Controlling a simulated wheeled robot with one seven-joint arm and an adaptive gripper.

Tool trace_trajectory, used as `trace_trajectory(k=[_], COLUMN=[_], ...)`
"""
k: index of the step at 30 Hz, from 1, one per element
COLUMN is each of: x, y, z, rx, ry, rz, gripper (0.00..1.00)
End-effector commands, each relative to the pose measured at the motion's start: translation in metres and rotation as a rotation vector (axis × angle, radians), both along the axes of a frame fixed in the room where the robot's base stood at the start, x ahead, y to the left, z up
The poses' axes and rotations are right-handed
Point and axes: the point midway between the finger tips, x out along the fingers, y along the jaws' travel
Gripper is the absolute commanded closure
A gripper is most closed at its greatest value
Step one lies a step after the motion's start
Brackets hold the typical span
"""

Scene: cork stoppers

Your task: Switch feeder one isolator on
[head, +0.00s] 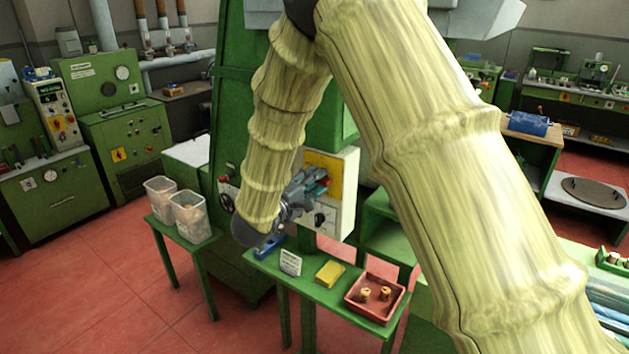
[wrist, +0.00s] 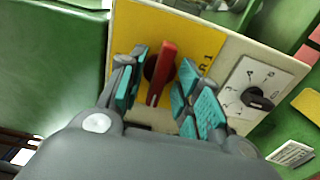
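The isolator's red handle (wrist: 161,74) sits on a yellow plate (wrist: 190,42) on a pale panel. The plate's lettering is partly hidden; "R 1" shows. The handle runs roughly up and down in the wrist view. My gripper (wrist: 163,98) is open, with one teal-padded finger on each side of the handle. Gaps show between the pads and the handle, so it is not gripped. In the head view my gripper (head: 318,183) is at the panel (head: 346,205), and hides much of the handle.
A black rotary knob (wrist: 258,98) on a white dial is right of the yellow plate. Below the panel, a green table (head: 308,284) holds a sign (head: 290,262), a yellow block (head: 330,273) and a red tray (head: 369,314) with corks. Clear bins (head: 188,217) stand left.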

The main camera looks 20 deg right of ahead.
Motion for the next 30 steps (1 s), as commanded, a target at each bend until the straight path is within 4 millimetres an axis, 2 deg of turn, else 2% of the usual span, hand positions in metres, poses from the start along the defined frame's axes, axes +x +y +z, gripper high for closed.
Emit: trace_trajectory(k=[2, 3, 8, 9, 20, 30], x=[0.0, 0.0001, 0.0001, 0.0, 0.0, 0.0003], y=[0.0003, 0.0004, 0.0007, 0.0008, 0.0006, 0.0017], z=[0.0, 0.0, 0.0002, 0.0001, -0.0005, -0.0023], rx=[0.0, 0.0, 0.0, 0.0, 0.019, 0.149], ry=[0.0, 0.0, 0.0, 0.0, -0.026, -0.192], rz=[0.0, 0.0, 0.001, 0.001, 0.001, 0.003], gripper=[0.66, 0.7, 0.99, 1.0, 1.0, 1.0])
